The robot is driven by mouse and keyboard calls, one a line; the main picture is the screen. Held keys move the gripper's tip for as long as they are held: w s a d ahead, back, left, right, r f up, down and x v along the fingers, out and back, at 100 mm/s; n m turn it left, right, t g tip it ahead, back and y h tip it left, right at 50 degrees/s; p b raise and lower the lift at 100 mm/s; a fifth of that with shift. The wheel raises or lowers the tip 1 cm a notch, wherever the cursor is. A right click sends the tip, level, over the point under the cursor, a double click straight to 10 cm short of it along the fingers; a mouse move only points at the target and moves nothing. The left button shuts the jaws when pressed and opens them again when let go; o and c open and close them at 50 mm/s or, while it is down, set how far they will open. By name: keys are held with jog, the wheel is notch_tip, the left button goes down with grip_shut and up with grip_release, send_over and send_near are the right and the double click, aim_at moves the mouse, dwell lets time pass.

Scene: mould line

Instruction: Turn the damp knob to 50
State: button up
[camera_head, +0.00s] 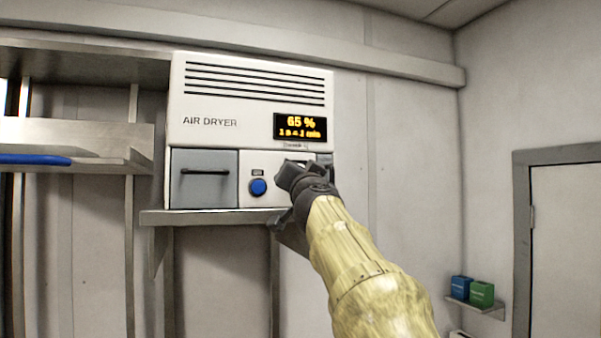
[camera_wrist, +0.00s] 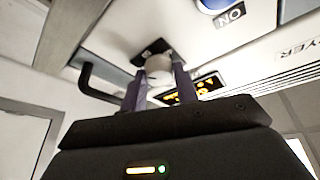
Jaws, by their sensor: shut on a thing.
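The air dryer (camera_head: 250,85) is a white box on the wall, and its display (camera_head: 300,127) reads 65 % in orange, with a smaller line below. My gripper (camera_head: 296,172) is at the lower right of the dryer's front and covers the knob in the head view. In the wrist view, the two fingers of my gripper (camera_wrist: 160,82) are shut on a pale round knob (camera_wrist: 158,63), one on each side. The knob's pointer and scale cannot be read. The display also shows at an angle in the wrist view (camera_wrist: 195,91).
A blue button (camera_head: 258,187) sits left of the knob, and a grey drawer (camera_head: 204,178) with a dark handle is further left. A shelf (camera_head: 205,217) runs beneath the dryer. Blue and green boxes (camera_head: 481,293) stand on a small shelf at the lower right, near a door (camera_head: 565,250).

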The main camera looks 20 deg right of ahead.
jog(key=shift+m+g+h+p, duration=0.35)
jog(key=shift+m+g+h, duration=0.05)
jog(key=shift+m, duration=1)
jog(key=shift+m+g+h, duration=0.6)
jog(key=shift+m+g, duration=0.1)
jog(key=shift+m, duration=1.3)
jog(key=shift+a, duration=0.1)
jog(key=o, duration=1)
jog(key=shift+r, duration=0.1)
jog(key=b+v, duration=0.6)
jog(key=v, duration=1.1)
jog(key=shift+s, duration=0.15)
